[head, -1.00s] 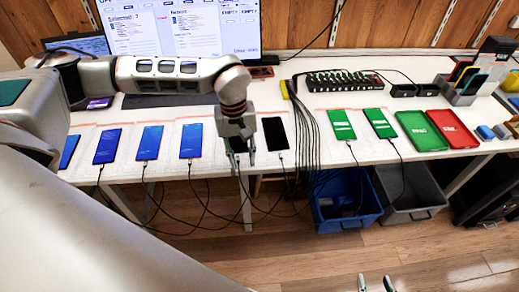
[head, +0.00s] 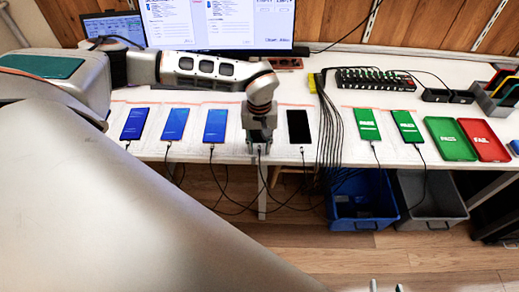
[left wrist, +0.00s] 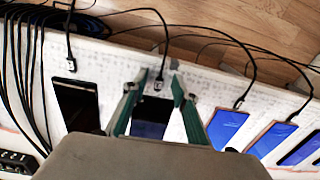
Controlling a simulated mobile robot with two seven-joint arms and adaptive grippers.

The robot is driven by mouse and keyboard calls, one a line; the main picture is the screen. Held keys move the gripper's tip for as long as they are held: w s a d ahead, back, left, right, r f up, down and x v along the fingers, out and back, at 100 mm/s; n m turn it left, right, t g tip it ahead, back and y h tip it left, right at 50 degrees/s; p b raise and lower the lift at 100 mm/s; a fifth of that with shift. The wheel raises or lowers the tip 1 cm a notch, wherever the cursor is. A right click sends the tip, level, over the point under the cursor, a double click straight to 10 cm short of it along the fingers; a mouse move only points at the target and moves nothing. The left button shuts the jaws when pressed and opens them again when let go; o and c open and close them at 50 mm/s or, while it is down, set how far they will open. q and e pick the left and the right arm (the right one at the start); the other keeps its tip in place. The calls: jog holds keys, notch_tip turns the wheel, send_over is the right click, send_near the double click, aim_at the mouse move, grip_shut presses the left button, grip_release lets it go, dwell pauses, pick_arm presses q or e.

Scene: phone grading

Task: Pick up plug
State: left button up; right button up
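My left gripper (head: 260,147) points down at the near end of a phone in the row on the table. In the left wrist view its green-edged fingers (left wrist: 155,88) are open. They stand on either side of a small dark plug (left wrist: 158,86) with a light mark, on a black cable, at the end of a dark-screened phone (left wrist: 149,130). I cannot tell whether a finger touches the plug. In the head view the gripper mostly hides this phone. My right gripper (head: 386,286) shows only its two tips at the bottom edge, apart with nothing between them.
A black phone (head: 298,126) lies to the right and blue-screened phones (head: 215,126) to the left, each with a cable. Green-screened phones (head: 367,124), green and red trays (head: 484,140), and a cable bundle (head: 331,130) lie farther right. Blue and grey bins (head: 432,205) stand below.

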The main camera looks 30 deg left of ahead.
pick_arm(q)
jog(key=shift+f, duration=0.2)
dwell(0.6)
grip_shut()
